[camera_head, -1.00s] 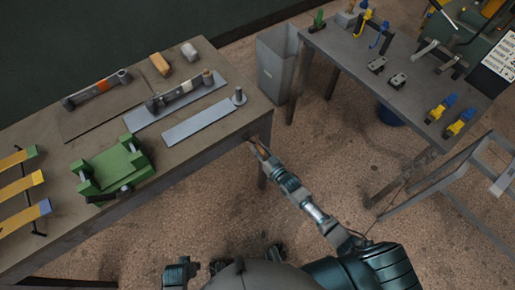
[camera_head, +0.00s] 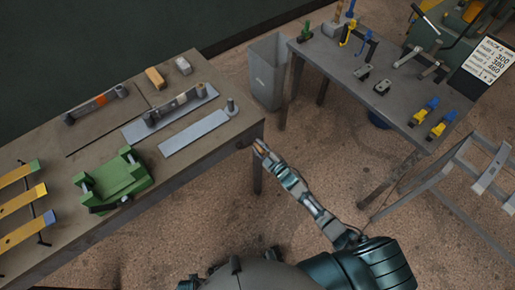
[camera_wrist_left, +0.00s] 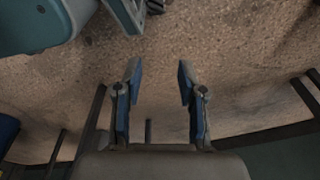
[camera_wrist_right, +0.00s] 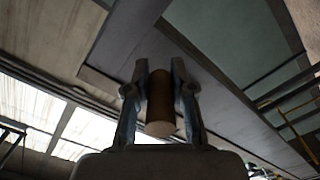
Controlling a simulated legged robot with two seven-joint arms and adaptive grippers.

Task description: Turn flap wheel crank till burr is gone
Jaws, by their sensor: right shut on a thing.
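My right gripper (camera_head: 260,148) is just beyond the right edge of the left workbench, near its front corner. In the right wrist view, the fingers (camera_wrist_right: 160,80) are shut on a brown cylindrical handle (camera_wrist_right: 159,105), with its pale round end toward the camera. Whether this handle belongs to the crank is hard to tell. No flap wheel or burr can be made out clearly. In the left wrist view, my left gripper (camera_wrist_left: 158,85) is open and empty above the speckled floor.
The left workbench (camera_head: 215,155) carries a green vise-like fixture (camera_head: 115,182), steel strips (camera_head: 195,133) and yellow bars (camera_head: 22,203). A grey bin (camera_head: 268,75) stands between the benches. The right bench (camera_head: 345,60) holds clamps and a number sign (camera_head: 490,62). Open floor lies between.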

